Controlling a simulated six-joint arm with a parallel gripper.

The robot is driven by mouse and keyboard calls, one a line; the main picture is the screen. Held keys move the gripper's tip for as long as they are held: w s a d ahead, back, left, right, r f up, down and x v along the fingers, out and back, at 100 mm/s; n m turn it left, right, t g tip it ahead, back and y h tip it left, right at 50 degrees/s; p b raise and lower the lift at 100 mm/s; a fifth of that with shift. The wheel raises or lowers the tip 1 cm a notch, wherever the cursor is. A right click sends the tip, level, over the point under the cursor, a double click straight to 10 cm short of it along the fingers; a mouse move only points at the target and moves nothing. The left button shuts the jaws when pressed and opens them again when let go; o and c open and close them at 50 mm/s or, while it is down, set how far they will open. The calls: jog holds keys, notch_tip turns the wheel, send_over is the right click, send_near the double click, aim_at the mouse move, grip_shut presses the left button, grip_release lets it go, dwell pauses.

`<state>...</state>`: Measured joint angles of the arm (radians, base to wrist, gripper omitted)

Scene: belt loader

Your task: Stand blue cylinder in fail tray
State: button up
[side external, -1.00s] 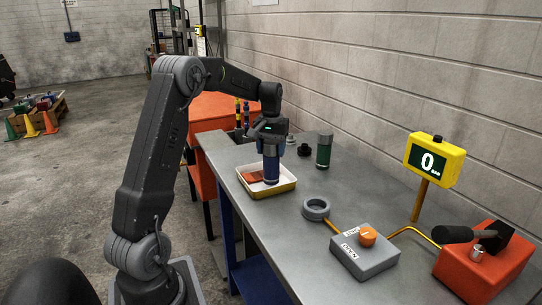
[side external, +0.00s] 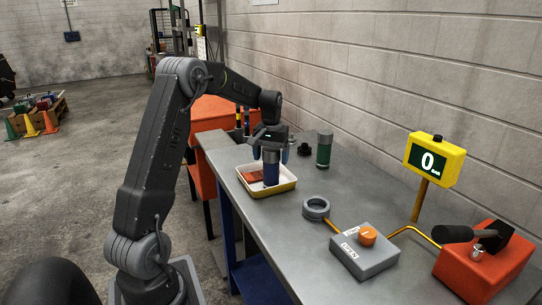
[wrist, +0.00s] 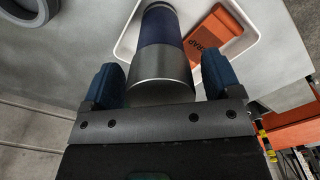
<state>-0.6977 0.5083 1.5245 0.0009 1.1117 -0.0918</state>
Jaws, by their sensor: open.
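The blue cylinder (side external: 271,174) stands upright in the white tray (side external: 289,187), with a grey metal top. In the wrist view the cylinder (wrist: 161,30) lies between the fingers, its metal end nearest the camera. My gripper (side external: 270,153) is open above the tray, its blue-padded fingers apart on either side of the cylinder's top. In the wrist view there are gaps between the fingers and the cylinder. An orange block marked SCRAP (wrist: 217,38) lies in the tray beside the cylinder. Whether my fingers still overlap the cylinder's height is hard to tell.
A green cylinder (side external: 324,150) stands behind the tray, near a small black part (side external: 304,149). A grey ring (side external: 316,208), a grey box with an orange knob (side external: 367,236), a yellow gauge (side external: 434,160) and a red block (side external: 482,262) stand to the right.

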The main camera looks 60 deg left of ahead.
notch_tip(320, 180, up, 11)
jog(key=shift+f, duration=0.1)
jog(key=s+d+r+m+t+y, duration=0.1)
jog(key=s+d+r+m, duration=0.15)
jog(key=d, duration=0.65)
jog(key=s+d+r+m+t, duration=0.1)
jog(key=s+d+r+m, duration=0.15)
jog(key=d, duration=0.65)
jog(key=s+d+f+m+t+h, duration=0.1)
jog(key=s+d+f+m+t, duration=0.2)
jog(key=s+d, duration=1.1)
notch_tip(320, 180, down, 3)
jog(key=shift+s+f+m+t, duration=0.1)
jog(key=shift+s+m+t, duration=0.2)
jog(key=shift+m, duration=0.2)
jog(key=shift+w, duration=0.1)
jog(key=shift+c, duration=0.5)
